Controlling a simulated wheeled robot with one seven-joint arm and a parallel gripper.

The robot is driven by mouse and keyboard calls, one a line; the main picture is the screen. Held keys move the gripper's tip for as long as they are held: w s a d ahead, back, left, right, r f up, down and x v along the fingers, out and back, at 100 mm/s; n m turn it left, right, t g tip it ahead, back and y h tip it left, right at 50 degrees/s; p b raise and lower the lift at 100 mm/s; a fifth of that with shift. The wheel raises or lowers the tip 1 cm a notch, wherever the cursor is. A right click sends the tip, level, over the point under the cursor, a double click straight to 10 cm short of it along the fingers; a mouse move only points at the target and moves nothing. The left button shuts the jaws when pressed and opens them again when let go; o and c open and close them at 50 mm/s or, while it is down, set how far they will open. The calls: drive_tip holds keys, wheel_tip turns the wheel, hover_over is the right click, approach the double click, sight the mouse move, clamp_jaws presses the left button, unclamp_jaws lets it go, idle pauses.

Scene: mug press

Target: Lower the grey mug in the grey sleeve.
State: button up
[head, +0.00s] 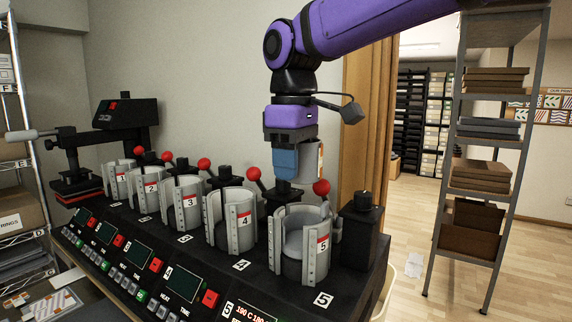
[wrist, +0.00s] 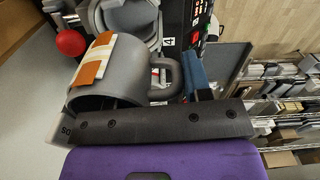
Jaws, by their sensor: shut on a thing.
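A grey mug (wrist: 118,88) with an orange and white wrap fills the left of the wrist view, its handle pointing right. In the head view its side (head: 312,155) shows partly behind my gripper (head: 290,163). My gripper is shut on the mug and holds it in the air, above and behind the sleeves numbered 4 and 5. Its blue finger hides much of the mug. Several sleeves stand in a row and all look grey: sleeve 5 (head: 318,262) is nearest, then sleeve 4 (head: 227,232) and sleeve 3 (head: 178,210). Sleeve 5 is open at the top.
Red-knobbed levers (head: 321,187) rise behind the sleeves, one close under my gripper. A black post (head: 361,225) stands right of sleeve 5. A flat press (head: 75,175) stands at the far left.

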drive_tip(key=shift+w+d+f, duration=0.1)
drive_tip(key=shift+w+d, duration=0.1)
drive_tip(key=shift+w, duration=0.05)
drive_tip(key=shift+f, duration=5.95)
drive_tip(key=o, duration=1.1)
drive_tip(key=shift+r, duration=0.1)
wheel_tip(320, 180, up, 11)
drive_tip(key=shift+f, duration=0.2)
